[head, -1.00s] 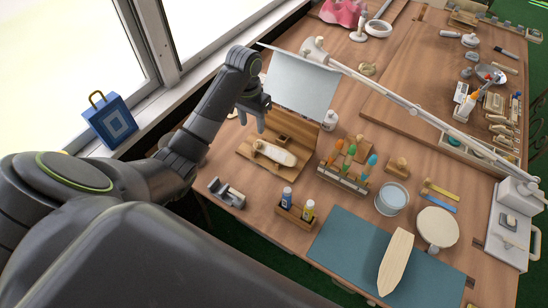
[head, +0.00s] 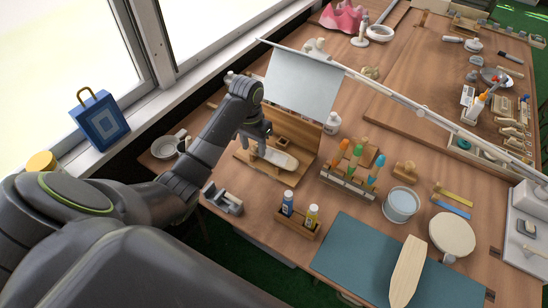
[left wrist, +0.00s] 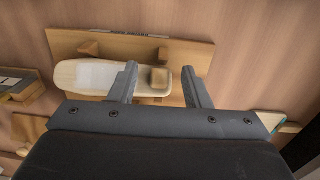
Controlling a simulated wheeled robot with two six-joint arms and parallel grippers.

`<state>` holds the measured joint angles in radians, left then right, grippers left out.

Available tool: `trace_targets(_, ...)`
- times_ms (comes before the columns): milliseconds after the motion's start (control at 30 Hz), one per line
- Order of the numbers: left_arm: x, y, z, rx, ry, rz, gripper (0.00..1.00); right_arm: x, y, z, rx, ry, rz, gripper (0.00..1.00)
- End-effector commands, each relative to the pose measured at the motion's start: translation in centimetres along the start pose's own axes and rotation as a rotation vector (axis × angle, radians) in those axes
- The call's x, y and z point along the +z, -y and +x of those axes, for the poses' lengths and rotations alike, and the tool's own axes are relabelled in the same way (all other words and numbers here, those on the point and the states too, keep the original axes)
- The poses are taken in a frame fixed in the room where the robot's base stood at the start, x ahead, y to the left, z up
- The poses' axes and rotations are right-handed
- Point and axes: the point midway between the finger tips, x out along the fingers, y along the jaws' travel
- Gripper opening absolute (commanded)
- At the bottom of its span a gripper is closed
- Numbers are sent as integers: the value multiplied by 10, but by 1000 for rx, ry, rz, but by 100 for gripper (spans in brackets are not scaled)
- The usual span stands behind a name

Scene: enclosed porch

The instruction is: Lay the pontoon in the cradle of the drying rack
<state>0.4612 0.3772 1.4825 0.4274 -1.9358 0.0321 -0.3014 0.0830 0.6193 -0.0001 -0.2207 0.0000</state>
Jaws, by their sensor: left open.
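The pontoon (head: 279,158) is a long cream float with rounded ends and a pale patch. It lies on the wooden drying rack (head: 251,168), in front of the rack's upright back. The left wrist view also shows the pontoon (left wrist: 98,77) along the board of the rack (left wrist: 196,57), which has small wooden blocks. I cannot tell how it sits against the cradle. My left gripper (head: 258,138) is open just above the pontoon's left end. In the left wrist view its fingertips (left wrist: 159,68) stand apart, with a block between them. My right gripper is out of view.
A bottle holder (head: 298,222), a tool rack (head: 348,182) and a grey clamp-like piece (head: 223,198) are nearby. A wooden hull (head: 408,270) lies on a teal mat (head: 350,255).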

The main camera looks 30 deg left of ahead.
Motion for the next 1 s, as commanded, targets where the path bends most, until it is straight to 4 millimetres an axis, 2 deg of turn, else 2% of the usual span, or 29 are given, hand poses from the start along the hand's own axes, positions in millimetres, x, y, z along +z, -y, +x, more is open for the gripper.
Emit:
trace_targets(267,0,0,5,-1,-2,1,42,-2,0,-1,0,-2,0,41)
trace_targets(600,0,0,5,-1,-2,1,0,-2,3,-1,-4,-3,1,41)
trace_targets(1000,-1,0,-2,-1,-4,1,0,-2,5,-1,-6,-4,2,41)
